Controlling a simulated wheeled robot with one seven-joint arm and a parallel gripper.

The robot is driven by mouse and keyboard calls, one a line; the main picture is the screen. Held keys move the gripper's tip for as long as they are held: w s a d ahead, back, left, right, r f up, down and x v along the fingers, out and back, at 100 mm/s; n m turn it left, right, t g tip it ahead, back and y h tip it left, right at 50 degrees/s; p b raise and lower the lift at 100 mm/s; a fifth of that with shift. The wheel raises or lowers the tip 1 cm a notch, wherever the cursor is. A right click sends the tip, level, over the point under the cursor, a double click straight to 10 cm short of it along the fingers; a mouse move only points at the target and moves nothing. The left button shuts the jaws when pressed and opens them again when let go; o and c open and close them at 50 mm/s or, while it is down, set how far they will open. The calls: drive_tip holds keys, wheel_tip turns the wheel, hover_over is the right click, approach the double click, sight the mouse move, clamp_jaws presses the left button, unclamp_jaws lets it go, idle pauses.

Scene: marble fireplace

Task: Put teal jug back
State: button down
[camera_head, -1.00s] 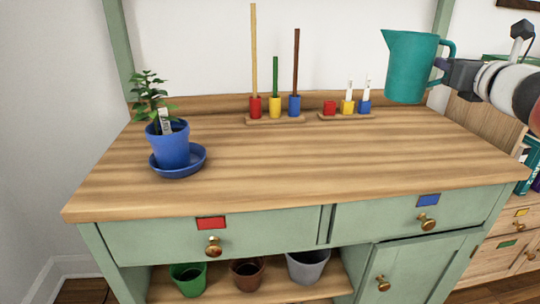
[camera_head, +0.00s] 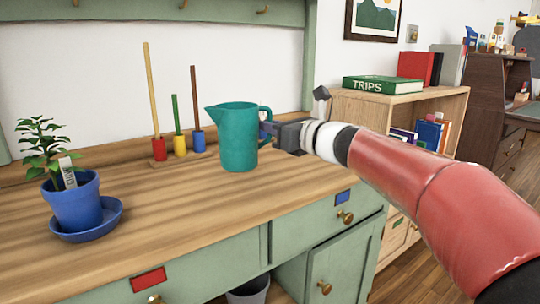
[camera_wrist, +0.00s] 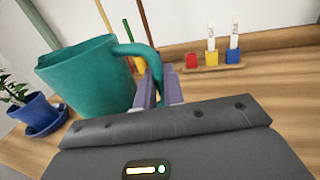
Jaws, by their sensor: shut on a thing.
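The teal jug (camera_head: 238,138) is upright at the right part of the wooden bench top (camera_head: 150,220), its spout to the left and its handle to the right. My gripper (camera_head: 268,131) comes from the right and is shut on the jug's handle. In the wrist view the jug (camera_wrist: 88,75) fills the upper left, and my gripper (camera_wrist: 157,88) is around its handle. I cannot tell whether the jug's base touches the bench top or hangs just above it.
A blue potted plant (camera_head: 76,205) on a saucer stands at the left. A low bookcase (camera_head: 400,105) stands at the right. The bench's front middle is clear.

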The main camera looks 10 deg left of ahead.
drive_tip(key=shift+f+b, duration=0.6)
drive_tip(key=shift+f, duration=1.75)
drive_tip(key=shift+f+b, duration=0.2)
drive_tip(key=shift+b, duration=0.1)
drive_tip(key=c, duration=1.5)
unclamp_jaws()
drive_tip(key=shift+r, duration=0.15)
drive_tip(key=shift+d+p, duration=0.2)
drive_tip(key=shift+p, duration=0.1)
drive_tip(key=b+v, duration=0.1)
drive_tip(key=v, duration=1)
drive_tip(key=shift+s+d, duration=0.2)
drive_tip(key=shift+d, duration=0.15)
